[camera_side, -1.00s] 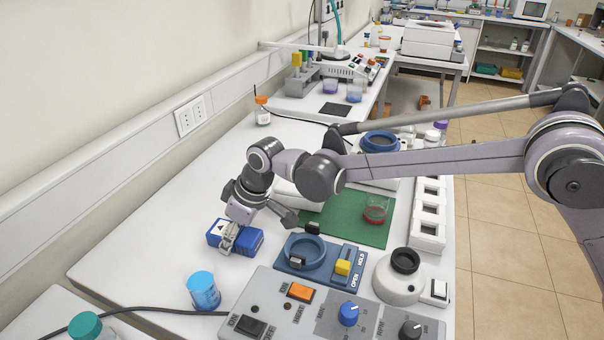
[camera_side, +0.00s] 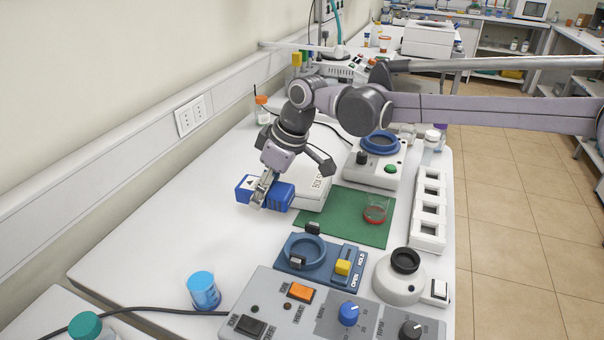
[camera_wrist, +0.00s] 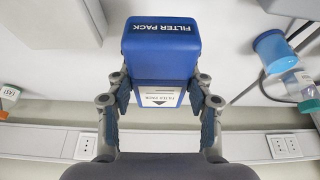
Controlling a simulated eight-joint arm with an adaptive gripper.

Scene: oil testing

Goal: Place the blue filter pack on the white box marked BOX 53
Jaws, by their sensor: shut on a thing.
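The blue filter pack (camera_side: 277,196) is held in my gripper (camera_side: 264,188), which is shut on it. In the wrist view the filter pack (camera_wrist: 161,50) sits between both fingers of my gripper (camera_wrist: 160,98), with its "FILTER PACK" lettering and a white label visible. The pack appears raised above the table in the side view. The white box (camera_side: 316,190) lies just right of the pack, at the left edge of the green mat. Its side lettering reads partly as "BOX 5"; the rest is hard to read. My wrist and fingers cover part of the pack.
A green mat (camera_side: 336,222) with a red-ringed glass dish (camera_side: 375,211) lies right of the box. A blue clamp device (camera_side: 318,258) and control panel (camera_side: 330,312) stand in front. A blue cup (camera_side: 203,290) stands front left. The left table area is clear.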

